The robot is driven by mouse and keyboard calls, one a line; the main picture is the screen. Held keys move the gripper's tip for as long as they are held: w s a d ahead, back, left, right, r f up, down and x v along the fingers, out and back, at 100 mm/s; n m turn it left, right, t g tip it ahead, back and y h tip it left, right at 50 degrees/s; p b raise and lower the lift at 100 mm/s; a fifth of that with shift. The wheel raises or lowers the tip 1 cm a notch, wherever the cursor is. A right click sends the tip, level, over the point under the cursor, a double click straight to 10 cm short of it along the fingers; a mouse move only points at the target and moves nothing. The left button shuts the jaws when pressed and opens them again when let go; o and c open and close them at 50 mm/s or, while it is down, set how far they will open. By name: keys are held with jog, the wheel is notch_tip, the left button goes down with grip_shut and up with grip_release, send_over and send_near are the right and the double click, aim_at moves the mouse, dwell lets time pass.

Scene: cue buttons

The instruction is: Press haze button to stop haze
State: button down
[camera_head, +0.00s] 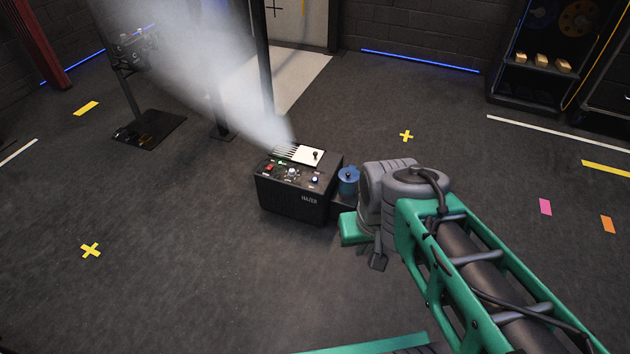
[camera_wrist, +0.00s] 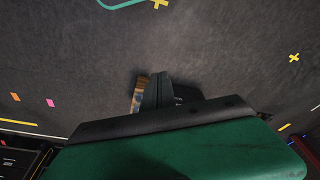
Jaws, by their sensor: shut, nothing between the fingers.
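The hazer (camera_head: 290,202) is a black box on the floor in the middle of the head view. A thick white haze plume rises from its top toward the upper left. Its top panel carries a red button (camera_head: 270,168), a round pale knob or button (camera_head: 292,172) and a small blue-lit button (camera_head: 314,180); their labels are too small to read. My gripper (camera_head: 378,263) is to the right of the hazer, pointing down and apart from it.
A blue canister (camera_head: 348,182) stands against the hazer's right side. A black stand base (camera_head: 150,131) and a dark pole (camera_head: 263,60) are behind it. A shelf rack (camera_head: 540,85) is at the upper right. The floor in front is open, with flat tape marks.

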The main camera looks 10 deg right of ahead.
jog(key=w+p+v, duration=0.2)
jog(key=p+v, duration=0.7)
jog(key=v, duration=0.1)
jog(key=w+r+p+v, duration=0.1)
jog(key=w+p+v, duration=0.1)
jog(key=p+v, duration=0.7)
jog(key=shift+w+a+r+t, duration=0.2)
jog(key=shift+w+r+t, duration=0.1)
jog(key=shift+w+t, duration=0.1)
